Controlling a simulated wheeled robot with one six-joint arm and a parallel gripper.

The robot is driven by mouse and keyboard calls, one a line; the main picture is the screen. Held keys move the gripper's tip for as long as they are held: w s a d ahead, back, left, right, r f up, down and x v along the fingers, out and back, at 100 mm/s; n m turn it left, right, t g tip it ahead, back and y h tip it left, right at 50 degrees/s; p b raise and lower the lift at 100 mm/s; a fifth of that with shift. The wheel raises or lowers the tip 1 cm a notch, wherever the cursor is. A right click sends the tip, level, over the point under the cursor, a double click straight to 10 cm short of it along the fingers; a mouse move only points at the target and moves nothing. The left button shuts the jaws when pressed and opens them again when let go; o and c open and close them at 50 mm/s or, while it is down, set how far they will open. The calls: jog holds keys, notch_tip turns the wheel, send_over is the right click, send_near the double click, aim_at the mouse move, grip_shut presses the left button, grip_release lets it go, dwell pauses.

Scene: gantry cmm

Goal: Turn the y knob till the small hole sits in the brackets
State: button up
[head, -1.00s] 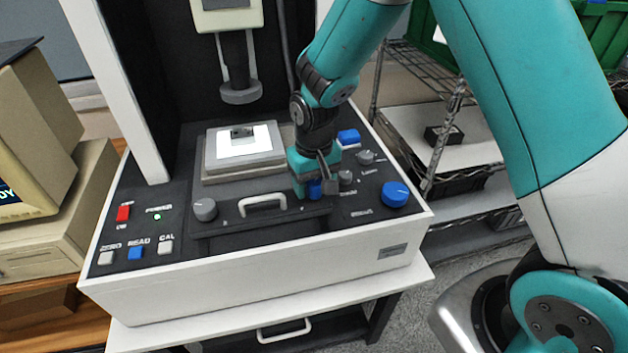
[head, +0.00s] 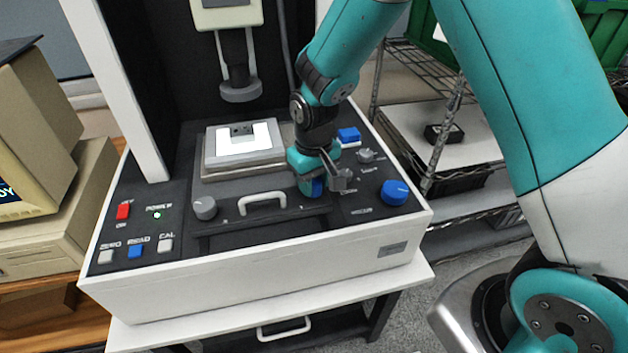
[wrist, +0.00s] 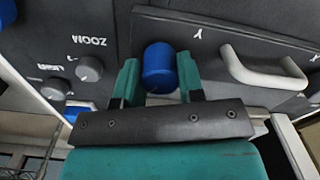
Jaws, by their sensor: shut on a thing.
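My gripper (head: 312,184) is on the front panel of the measuring machine, shut on the blue y knob (head: 317,187). In the wrist view the knob (wrist: 159,68) sits between the two green fingers (wrist: 160,85), with a Y label beside it. The stage (head: 210,165) carries a bright white plate (head: 235,148) with a small dark grey part (head: 241,130) at its back edge. The small hole and the brackets cannot be made out in either view.
The optical head (head: 240,92) hangs above the stage. A white handle (head: 262,201) and a grey knob (head: 205,208) lie left of my gripper; a larger blue knob (head: 395,192) lies right. A monitor (head: 25,130), mostly cut off, stands at the left edge.

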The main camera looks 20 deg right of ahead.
aim_at(314, 180)
jog(key=n, duration=1)
jog(key=shift+a, duration=0.1)
dwell(0.5)
jog(key=o, duration=0.9)
notch_tip(314, 180, up, 18)
jog(key=shift+f+b, duration=0.25)
jog(key=shift+b, duration=0.95)
